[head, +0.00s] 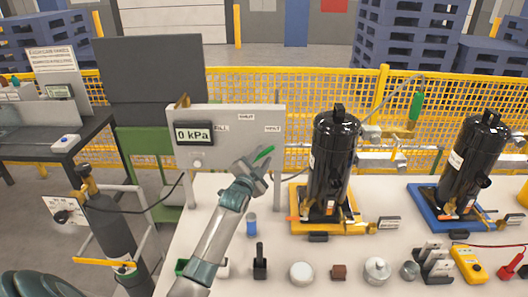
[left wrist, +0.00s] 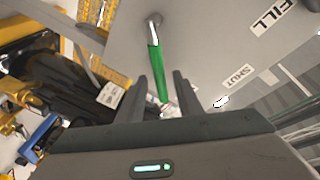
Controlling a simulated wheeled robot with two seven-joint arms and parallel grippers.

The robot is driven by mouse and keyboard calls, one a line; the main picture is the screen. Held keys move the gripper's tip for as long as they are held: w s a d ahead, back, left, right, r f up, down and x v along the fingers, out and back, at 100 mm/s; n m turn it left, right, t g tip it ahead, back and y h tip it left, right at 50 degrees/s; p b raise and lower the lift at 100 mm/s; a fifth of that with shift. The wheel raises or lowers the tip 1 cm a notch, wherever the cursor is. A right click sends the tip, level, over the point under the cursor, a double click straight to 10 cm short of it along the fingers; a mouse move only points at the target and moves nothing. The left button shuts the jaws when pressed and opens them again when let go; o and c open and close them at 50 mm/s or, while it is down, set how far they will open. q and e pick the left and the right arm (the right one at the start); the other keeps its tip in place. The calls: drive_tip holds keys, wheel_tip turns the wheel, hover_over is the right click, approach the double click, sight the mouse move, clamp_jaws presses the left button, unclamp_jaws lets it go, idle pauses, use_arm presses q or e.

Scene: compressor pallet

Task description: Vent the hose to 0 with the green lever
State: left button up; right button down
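The green lever (head: 264,153) is on the front of the grey panel (head: 232,150), which bears FILL, SHUT and VENT labels. The panel's display (head: 194,133) reads 0 kPa. In the head view the lever slants up to the right, on the VENT side; my gripper hides part of it. My left gripper (head: 257,168) is at the lever. In the left wrist view the green lever (left wrist: 155,72) runs from its metal pivot down between the two fingers (left wrist: 162,90). The fingers stand apart, with gaps beside the lever. My right gripper is not in view.
A black compressor (head: 333,160) on a yellow base stands right of the panel, another (head: 472,160) on a blue base farther right. Several small parts line the table's front. A grey gas cylinder (head: 112,225) stands at the left. A yellow mesh fence (head: 340,120) runs behind.

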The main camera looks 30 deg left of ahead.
use_arm(q)
drive_tip(key=shift+x, duration=1.15)
clamp_jaws()
